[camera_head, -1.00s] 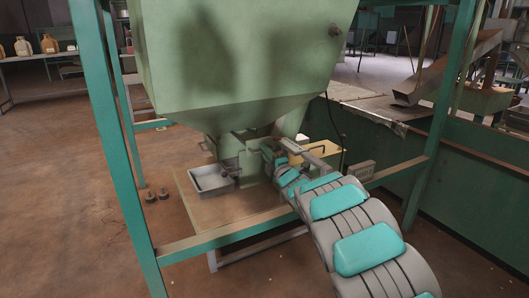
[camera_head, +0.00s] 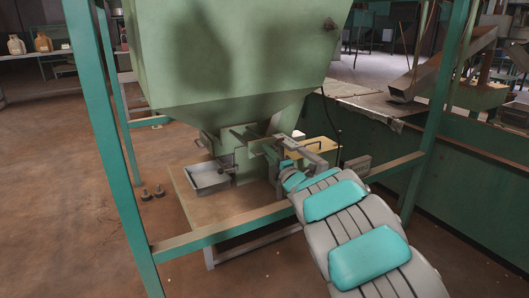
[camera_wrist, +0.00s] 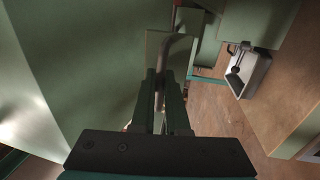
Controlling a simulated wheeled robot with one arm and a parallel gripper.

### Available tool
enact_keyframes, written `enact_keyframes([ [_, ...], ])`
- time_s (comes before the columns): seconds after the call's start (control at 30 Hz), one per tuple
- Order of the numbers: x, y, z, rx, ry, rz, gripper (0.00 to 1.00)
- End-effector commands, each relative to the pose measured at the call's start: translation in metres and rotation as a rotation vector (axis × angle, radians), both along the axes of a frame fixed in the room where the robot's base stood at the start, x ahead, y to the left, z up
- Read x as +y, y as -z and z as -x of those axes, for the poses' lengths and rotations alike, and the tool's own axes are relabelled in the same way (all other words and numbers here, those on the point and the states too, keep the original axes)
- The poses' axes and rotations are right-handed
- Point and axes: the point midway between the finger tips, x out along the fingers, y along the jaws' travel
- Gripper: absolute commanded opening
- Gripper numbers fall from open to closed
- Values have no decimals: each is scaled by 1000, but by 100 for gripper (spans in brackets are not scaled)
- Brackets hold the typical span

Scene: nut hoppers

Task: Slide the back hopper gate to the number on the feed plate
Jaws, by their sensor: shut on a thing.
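The green hopper (camera_head: 230,60) hangs in the upper middle of the head view, with gate parts at its narrow lower end. My gripper (camera_head: 274,158) is at the right side of this lower end, partly hidden by my wrist. A flat green plate (camera_wrist: 156,48) stands just behind the handle. A yellowish plate (camera_head: 324,148) sits right of the hopper outlet; I cannot tell whether it is the feed plate. No number is legible.
Teal frame posts (camera_head: 115,150) and a low front rail (camera_head: 225,228) surround the hopper. The floor at the left is mostly clear.

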Motion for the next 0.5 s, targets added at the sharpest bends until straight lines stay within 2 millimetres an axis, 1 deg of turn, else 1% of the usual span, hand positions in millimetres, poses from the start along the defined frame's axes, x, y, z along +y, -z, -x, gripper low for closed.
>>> enact_keyframes([
  [0.2, 1, 2, 0, 4, -1, 2, 0],
  [0.23, 1, 2, 0, 4, -1, 2, 16],
  [0.47, 0, 1, 0, 2, -1, 0, 41],
  [0.5, 0, 1, 0, 1, 0, 0, 42],
])
